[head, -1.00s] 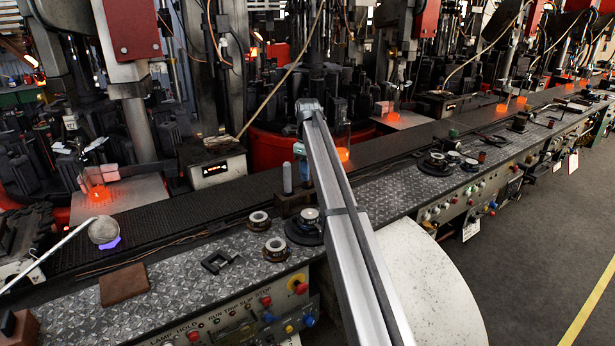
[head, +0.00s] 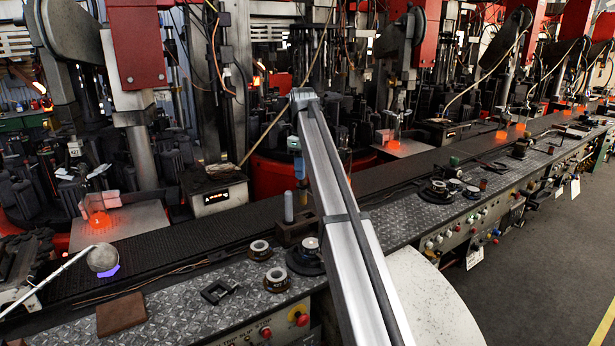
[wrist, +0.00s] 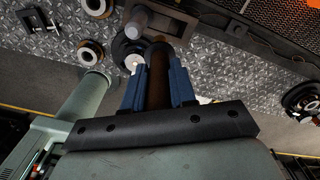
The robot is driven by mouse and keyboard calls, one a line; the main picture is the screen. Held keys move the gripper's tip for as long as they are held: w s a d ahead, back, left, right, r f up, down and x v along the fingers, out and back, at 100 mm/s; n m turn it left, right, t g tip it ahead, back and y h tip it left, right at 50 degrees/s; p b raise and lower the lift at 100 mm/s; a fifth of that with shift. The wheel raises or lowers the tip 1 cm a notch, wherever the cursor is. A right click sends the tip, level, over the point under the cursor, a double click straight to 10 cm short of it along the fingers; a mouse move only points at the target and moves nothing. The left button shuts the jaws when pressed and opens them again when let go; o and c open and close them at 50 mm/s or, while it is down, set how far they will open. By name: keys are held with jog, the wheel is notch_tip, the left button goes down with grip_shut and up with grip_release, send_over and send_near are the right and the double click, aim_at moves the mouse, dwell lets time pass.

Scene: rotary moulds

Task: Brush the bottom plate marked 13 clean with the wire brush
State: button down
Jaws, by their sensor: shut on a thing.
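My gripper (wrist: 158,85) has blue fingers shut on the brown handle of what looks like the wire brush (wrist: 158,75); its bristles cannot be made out. In the head view my gripper (head: 300,166) hangs over the bench by a brown block, and the brush is not clear there. Round mould parts with pale rings stand on the bench: one (head: 260,250), a second (head: 276,280), and a wider dark one (head: 304,258) beside the block. In the wrist view the dark one (wrist: 124,48) lies just beyond the fingers, partly hidden. I cannot read the mark 13 on any of them.
The brown block (head: 291,232) holds an upright grey-blue cylinder (head: 288,207). A black square frame (head: 218,291) and a brown pad (head: 121,314) lie to the left. A dark conveyor (head: 170,250) runs behind the bench. More round parts (head: 440,190) stand farther right.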

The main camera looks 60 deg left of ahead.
jog(key=s+d, duration=0.6)
jog(key=d, duration=0.4)
jog(key=shift+w+f, duration=2.1)
jog(key=shift+f, duration=1.65)
jog(key=s+r, duration=0.3)
jog(key=r, duration=0.5)
jog(key=shift+s, duration=0.4)
jog(key=shift+r, duration=0.1)
